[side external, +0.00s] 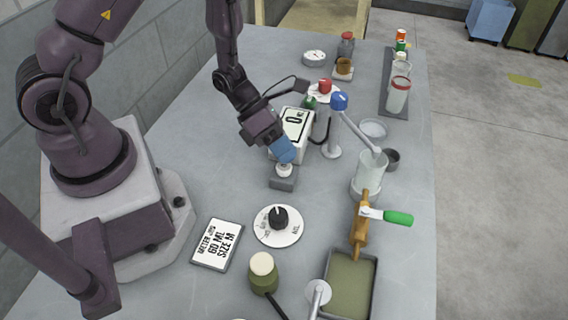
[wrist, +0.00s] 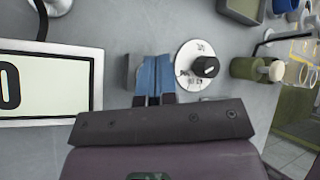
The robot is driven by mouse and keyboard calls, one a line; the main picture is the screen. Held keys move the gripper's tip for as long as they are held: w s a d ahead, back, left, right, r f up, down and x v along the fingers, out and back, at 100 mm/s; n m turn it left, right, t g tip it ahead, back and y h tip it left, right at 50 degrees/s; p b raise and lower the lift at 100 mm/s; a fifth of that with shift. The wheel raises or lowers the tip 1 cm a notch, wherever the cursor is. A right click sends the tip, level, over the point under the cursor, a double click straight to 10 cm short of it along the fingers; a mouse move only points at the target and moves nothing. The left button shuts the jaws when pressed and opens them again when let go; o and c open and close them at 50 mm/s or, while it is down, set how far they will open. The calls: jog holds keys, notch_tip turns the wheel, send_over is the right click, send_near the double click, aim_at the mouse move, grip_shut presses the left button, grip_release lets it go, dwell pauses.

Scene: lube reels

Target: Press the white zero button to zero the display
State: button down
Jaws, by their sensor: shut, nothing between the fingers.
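The white zero button (side external: 284,170) sits on a small grey block (side external: 283,183) on the bench. My gripper (side external: 286,159) is shut and empty, its blue fingers pointing down right over the button. The fingertips look at or just above the button top; I cannot tell whether they touch. In the wrist view my gripper's blue fingers (wrist: 154,78) hide the button, and only an edge of the grey block (wrist: 131,72) shows. The display (side external: 295,122) stands behind the block and shows a large 0. Part of it shows in the wrist view (wrist: 50,87).
To the right stand a blue-topped dispenser (side external: 334,130), a clear beaker (side external: 370,172) and a grey tray (side external: 376,285). An olive jar (side external: 263,276) is nearer.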

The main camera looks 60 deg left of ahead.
jog(key=shift+r, duration=0.25)
jog(key=shift+r, duration=2.5)
